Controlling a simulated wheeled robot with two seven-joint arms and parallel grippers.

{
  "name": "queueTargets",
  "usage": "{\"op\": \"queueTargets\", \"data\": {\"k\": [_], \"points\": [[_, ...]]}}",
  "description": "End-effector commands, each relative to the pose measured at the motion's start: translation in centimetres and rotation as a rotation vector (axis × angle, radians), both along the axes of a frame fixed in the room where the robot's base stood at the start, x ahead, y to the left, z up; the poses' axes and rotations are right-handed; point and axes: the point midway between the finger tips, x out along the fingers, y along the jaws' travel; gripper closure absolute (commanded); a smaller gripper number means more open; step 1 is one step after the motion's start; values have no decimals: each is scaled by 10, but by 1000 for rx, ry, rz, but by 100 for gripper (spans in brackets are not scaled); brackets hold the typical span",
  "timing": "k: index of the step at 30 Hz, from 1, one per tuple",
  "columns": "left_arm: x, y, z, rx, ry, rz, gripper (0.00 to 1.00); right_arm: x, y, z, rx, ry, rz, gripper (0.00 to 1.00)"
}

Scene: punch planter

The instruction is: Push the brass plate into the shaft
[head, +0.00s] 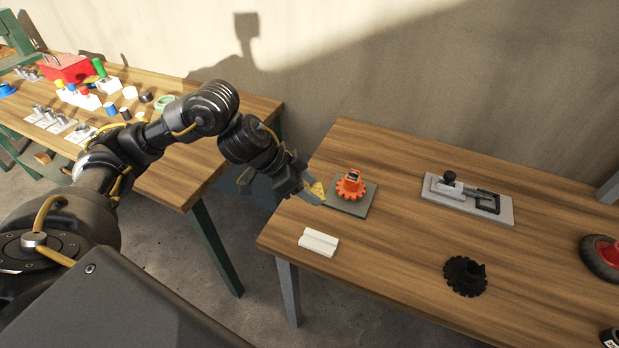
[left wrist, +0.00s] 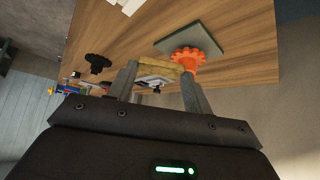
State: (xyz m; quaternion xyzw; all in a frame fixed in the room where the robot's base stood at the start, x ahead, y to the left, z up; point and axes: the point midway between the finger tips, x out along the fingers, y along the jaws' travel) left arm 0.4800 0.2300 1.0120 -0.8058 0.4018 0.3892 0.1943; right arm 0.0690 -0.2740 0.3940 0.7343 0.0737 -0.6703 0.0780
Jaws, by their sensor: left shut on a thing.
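The brass plate (head: 317,189) is in my left gripper (head: 308,195), held at the left side of the orange toothed piece. In the left wrist view the brass plate (left wrist: 163,71) spans between the two fingers, with its right end close to the orange piece. The orange toothed piece (head: 351,188) stands upright on a dark green square base (head: 349,208) and has a dark opening at its top. It also shows in the left wrist view (left wrist: 188,57). I cannot tell whether plate and orange piece touch. Which part is the shaft is not clear. My right gripper is out of view.
On the same wooden table (head: 390,250) are a white block (head: 319,242), a black toothed disc (head: 465,276), a grey plate with a black-knobbed slider (head: 468,199) and a red-hubbed wheel (head: 603,256). Another table at left (head: 195,165) holds many small parts.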

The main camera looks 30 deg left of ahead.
Motion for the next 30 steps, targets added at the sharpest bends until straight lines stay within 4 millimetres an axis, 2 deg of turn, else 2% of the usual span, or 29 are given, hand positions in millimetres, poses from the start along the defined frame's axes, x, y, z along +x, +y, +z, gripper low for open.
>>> {"op": "queueTargets", "data": {"k": [6,12,14,21,24,27,30], "points": [[-17,-8,9,0,-2,-2,80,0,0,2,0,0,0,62],[-19,-15,11,-4,-1,-1,80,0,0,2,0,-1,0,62],[-18,-28,11,-13,2,-6,80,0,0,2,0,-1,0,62],[-20,-113,14,-30,8,-29,80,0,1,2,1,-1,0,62],[-24,-138,14,-19,6,-31,80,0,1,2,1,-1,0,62],[-27,-153,13,-9,1,-29,80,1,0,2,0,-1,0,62],[-28,-159,11,-1,-1,-26,80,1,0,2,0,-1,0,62]]}}
